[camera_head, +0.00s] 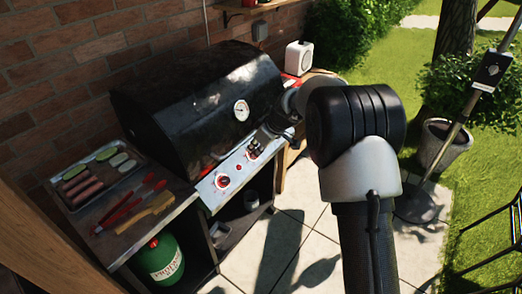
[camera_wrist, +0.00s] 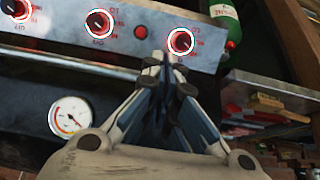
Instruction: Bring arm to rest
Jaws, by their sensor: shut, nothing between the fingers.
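My gripper (camera_wrist: 163,58) is shut and empty. In the wrist view its fingertips are in front of the grill's control panel (camera_wrist: 70,40), close to the rightmost knob (camera_wrist: 181,42); I cannot tell whether they touch it.
A side shelf left of the grill holds a tray (camera_head: 72,206) with sausages and sliced vegetables, red-handled tools (camera_head: 128,205) and a wooden brush (camera_head: 148,211). A green gas bottle (camera_head: 160,258) stands below. A white box-shaped device (camera_head: 298,58) is behind.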

